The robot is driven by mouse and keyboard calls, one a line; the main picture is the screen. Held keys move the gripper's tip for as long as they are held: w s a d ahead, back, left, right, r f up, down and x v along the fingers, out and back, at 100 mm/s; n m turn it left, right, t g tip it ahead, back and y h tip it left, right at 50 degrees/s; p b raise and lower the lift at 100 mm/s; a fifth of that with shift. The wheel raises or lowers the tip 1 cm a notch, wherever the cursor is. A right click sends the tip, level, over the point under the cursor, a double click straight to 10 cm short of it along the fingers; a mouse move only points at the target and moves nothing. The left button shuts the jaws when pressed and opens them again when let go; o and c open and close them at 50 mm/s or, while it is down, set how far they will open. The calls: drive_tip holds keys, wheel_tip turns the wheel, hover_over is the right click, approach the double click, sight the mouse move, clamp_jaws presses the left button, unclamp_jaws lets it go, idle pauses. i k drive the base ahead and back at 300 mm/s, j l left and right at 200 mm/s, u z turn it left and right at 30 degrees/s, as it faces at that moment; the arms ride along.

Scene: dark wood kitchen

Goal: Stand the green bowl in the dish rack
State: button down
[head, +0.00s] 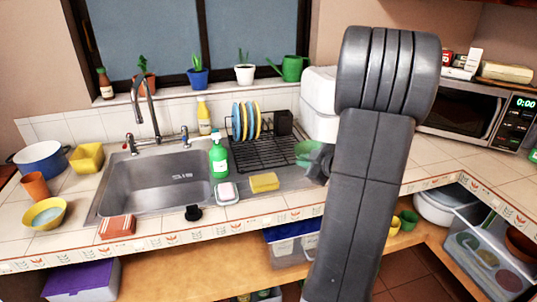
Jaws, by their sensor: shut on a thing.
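The green bowl (309,153) is at the right end of the dish rack, just left of my arm. It looks tilted, and its right part is hidden. My gripper (318,166) is shut on the bowl; only a dark bit of it shows beside my arm, and the fingertips are mostly hidden. The black wire dish rack (262,158) stands on the counter right of the sink. Several blue and yellow plates stand upright in its left back part, and a dark holder is at its back right. I cannot tell whether the bowl touches the rack.
A white container (319,103) stands behind the bowl. A microwave (460,112) is at the right. The rack's middle is empty.

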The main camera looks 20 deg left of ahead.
sight(256, 157)
drive_tip(key=i+j, duration=0.15)
drive_tip(key=j, duration=0.25)
drive_tip(key=i+j, duration=0.15)
drive_tip(key=j, duration=0.2)
drive_tip(key=i+j, duration=0.15)
drive_tip(key=j, duration=0.25)
